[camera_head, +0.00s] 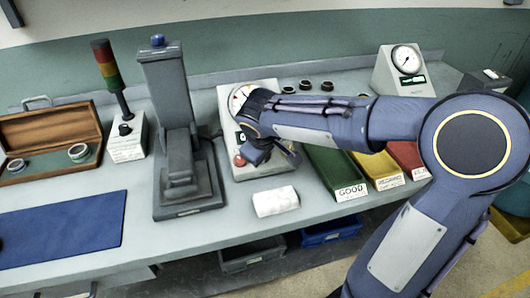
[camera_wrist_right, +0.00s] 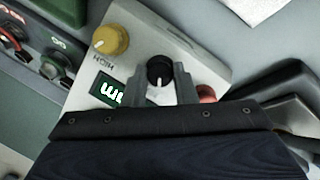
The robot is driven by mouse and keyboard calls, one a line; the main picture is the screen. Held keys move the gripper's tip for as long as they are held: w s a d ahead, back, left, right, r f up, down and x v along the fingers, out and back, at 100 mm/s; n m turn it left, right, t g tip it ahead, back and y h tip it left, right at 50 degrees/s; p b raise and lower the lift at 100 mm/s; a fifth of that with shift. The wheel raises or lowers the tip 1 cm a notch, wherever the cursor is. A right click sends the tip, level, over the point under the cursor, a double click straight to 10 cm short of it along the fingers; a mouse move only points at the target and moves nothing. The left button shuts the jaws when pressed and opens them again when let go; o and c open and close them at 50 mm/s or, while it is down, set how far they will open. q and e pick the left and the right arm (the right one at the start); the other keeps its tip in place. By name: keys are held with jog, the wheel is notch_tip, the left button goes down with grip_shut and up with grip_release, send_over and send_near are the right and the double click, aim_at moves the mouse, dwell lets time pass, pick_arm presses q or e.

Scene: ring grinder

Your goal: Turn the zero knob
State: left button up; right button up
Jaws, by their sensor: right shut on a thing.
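The gauge unit (camera_head: 262,172) is a pale sloped box with a round dial (camera_head: 238,98), mid-bench in the head view. In the right wrist view its panel (camera_wrist_right: 205,68) carries a black knob (camera_wrist_right: 160,72) with a white pointer mark, a yellow knob (camera_wrist_right: 110,40), a green display (camera_wrist_right: 108,90) and a red button (camera_wrist_right: 207,93). My right gripper (camera_wrist_right: 160,88) is shut on the black knob, one finger on each side. The knob's label is hidden. In the head view my right gripper (camera_head: 258,150) and wrist cover part of the unit.
A grey press stand (camera_head: 165,85) stands left of the unit. A white block (camera_head: 275,201) lies in front. Green (camera_head: 330,172), yellow (camera_head: 378,172) and red (camera_head: 405,155) bins are to the right. A second dial unit (camera_head: 400,75) stands behind. A blue mat (camera_head: 65,228) lies left.

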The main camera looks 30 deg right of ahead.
dwell(0.4)
jog(key=o, duration=1)
jog(key=shift+r, duration=0.1)
jog(key=v, duration=0.7)
jog(key=shift+s+a+r, duration=0.15)
jog(key=shift+s+r, duration=0.05)
jog(key=shift+r, duration=0.05)
